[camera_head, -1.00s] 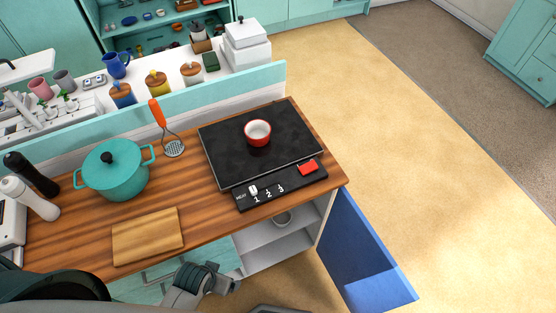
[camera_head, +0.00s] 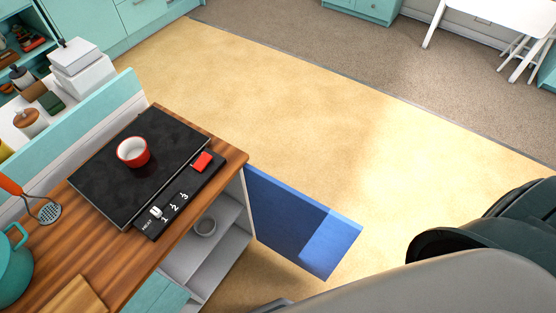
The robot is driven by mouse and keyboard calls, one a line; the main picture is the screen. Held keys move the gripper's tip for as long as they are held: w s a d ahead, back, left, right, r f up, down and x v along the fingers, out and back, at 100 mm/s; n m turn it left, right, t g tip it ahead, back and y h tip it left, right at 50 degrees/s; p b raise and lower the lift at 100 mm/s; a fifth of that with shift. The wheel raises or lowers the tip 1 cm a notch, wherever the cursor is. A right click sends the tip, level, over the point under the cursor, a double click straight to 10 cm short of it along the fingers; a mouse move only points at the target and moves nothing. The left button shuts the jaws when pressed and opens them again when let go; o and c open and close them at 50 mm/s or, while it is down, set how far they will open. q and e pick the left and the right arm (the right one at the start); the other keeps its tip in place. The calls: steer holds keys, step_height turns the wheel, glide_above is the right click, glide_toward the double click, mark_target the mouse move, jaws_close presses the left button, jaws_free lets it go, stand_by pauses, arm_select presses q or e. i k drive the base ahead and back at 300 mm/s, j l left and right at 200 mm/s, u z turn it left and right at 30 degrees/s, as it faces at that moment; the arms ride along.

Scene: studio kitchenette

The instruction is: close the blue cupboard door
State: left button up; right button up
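The blue cupboard door (camera_head: 298,219) stands wide open at the right end of the wooden counter. It is hinged at the counter's right front corner and sticks out over the floor. A large dark and grey part of my arm fills the lower right of the view, apart from the door in the picture. No gripper fingers show, neither left nor right.
The counter (camera_head: 128,262) carries a black hob (camera_head: 115,185) with a red and white cup (camera_head: 133,152), a teal pot (camera_head: 14,268) and a masher (camera_head: 45,212). The yellow floor (camera_head: 300,110) beyond the door is clear. A white table (camera_head: 500,20) stands far off at upper right.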

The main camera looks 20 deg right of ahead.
mark_target(307, 232)
steer(key=k, duration=1.25)
steer(key=u, duration=2.15)
steer(key=k+l, duration=0.2)
steer(key=l, duration=0.35)
steer(key=k+l, duration=0.2)
steer(key=l, duration=0.3)
steer(key=k+l, duration=0.2)
steer(key=l, duration=0.35)
steer(key=k+l, duration=0.2)
steer(key=l, duration=0.3)
steer(key=k+l, duration=0.2)
steer(key=l, duration=0.35)
steer(key=k+l, duration=0.2)
steer(key=l, duration=0.3)
steer(key=k+l, duration=0.2)
steer(key=l, duration=0.35)
steer(key=k+l, duration=0.2)
steer(key=l, duration=0.3)
